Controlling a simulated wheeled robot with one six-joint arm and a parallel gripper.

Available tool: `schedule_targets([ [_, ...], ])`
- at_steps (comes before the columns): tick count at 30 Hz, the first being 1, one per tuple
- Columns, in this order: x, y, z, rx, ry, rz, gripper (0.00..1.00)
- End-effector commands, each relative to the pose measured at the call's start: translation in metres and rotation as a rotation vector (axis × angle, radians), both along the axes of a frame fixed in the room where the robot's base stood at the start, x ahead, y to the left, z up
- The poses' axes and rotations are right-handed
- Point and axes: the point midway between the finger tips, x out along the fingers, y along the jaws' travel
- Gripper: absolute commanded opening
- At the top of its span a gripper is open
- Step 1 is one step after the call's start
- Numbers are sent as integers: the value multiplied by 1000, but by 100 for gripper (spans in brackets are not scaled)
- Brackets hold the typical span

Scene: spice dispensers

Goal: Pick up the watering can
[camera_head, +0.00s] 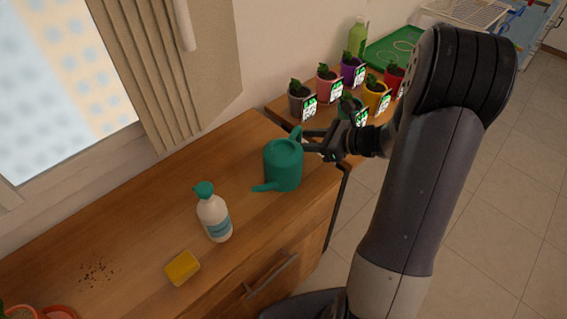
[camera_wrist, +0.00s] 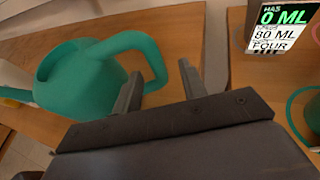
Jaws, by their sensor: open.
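The teal watering can (camera_head: 283,166) stands upright on the wooden counter near its right end, its spout pointing to the lower left. My gripper (camera_head: 308,143) is at the can's right side, next to the handle. In the wrist view the can (camera_wrist: 80,85) is at the left, and its curved handle reaches toward my gripper (camera_wrist: 160,82). The fingers are open, with the left finger close to the handle's end; I cannot tell whether they touch. The handle does not appear clamped.
A white spray bottle (camera_head: 214,214) and a yellow sponge (camera_head: 182,268) stand left of the can. Dark crumbs (camera_head: 97,272) lie farther left. Behind my gripper, several potted plants with labels, one in a pink pot (camera_head: 327,87), crowd a second surface, near a green bottle (camera_head: 357,38).

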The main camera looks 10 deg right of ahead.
Motion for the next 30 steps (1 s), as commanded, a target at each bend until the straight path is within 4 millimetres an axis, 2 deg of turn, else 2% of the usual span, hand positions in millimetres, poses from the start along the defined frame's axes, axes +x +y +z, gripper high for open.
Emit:
schedule_targets([
  [3, 9, 16, -8, 0, 2, 5, 40],
  [6, 15, 22, -12, -1, 0, 2, 40],
  [14, 16, 24, -13, -1, -1, 0, 40],
  [30, 16, 24, -13, 0, 0, 0, 0],
])
